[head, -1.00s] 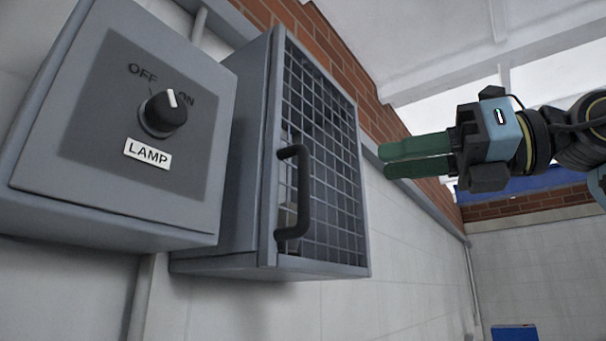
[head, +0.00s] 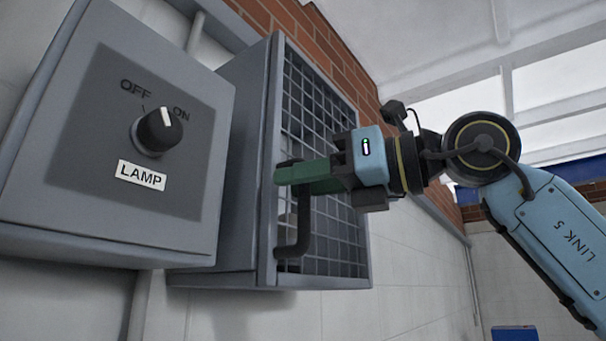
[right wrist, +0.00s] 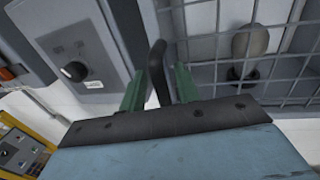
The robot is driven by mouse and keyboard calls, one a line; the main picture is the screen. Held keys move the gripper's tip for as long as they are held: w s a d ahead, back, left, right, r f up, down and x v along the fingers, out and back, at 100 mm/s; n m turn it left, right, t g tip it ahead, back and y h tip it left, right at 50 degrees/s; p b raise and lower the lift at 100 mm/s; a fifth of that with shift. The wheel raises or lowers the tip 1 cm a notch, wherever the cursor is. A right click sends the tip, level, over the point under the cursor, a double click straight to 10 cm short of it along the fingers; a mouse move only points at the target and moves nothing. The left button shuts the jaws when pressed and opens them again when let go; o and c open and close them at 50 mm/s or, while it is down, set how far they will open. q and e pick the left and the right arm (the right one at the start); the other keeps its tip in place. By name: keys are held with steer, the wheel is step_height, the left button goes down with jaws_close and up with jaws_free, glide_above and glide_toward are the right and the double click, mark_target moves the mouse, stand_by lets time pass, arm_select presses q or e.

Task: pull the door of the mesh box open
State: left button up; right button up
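The grey mesh box (head: 235,190) hangs on the wall, its wire-mesh door (head: 335,225) flush with the frame. A dark bar handle (head: 303,235) stands upright on the door's left side. My right gripper (head: 287,176) reaches in from the right and covers the handle's upper part in the head view. In the right wrist view, its two green fingers stand apart (right wrist: 158,82), one on each side of the handle (right wrist: 158,62). I see gaps beside the handle, so the gripper is open around it. My left gripper is not in view.
A grey switch box (head: 60,170) marked LAMP, with a black knob (head: 157,131) between OFF and ON, hangs close left of the mesh box. A rounded beige thing (right wrist: 250,42) shows behind the mesh. The space right of the door holds my right arm.

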steer(key=shift+a, duration=0.1)
steer(key=shift+c, duration=0.3)
jaws_close()
